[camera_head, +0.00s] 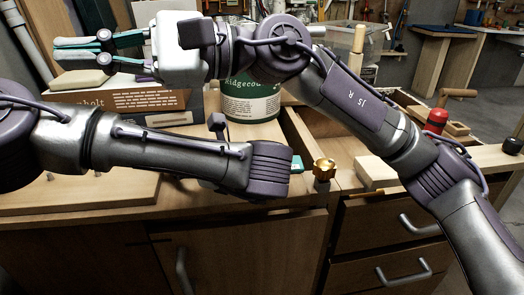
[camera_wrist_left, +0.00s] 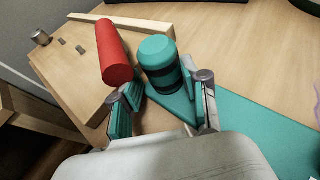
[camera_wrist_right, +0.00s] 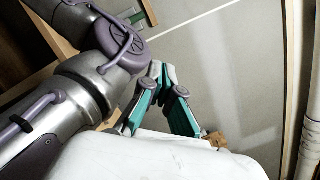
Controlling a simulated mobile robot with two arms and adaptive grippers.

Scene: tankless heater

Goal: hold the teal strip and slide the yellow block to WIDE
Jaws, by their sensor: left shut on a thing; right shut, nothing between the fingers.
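The teal strip (camera_wrist_left: 265,135) lies flat on the wooden top in the left wrist view. A teal knob with a dark band (camera_wrist_left: 160,66) stands at its left end. My left gripper (camera_wrist_left: 165,112) has its fingers on either side of the strip's end by this knob; the exact contact is hard to see. In the head view my left arm hides this gripper, and only a small teal piece (camera_head: 297,163) shows. My right gripper (camera_head: 58,50) is shut and empty, raised at the upper left; its fingertips meet in the right wrist view (camera_wrist_right: 163,75). I cannot make out a yellow block.
A red cylinder (camera_wrist_left: 114,52) lies beside the teal knob. A brass knob (camera_head: 324,170) stands at the bench front. A green tin (camera_head: 250,98) and a printed box (camera_head: 125,104) stand behind my left arm. A pale wood block (camera_head: 376,172) lies to the right.

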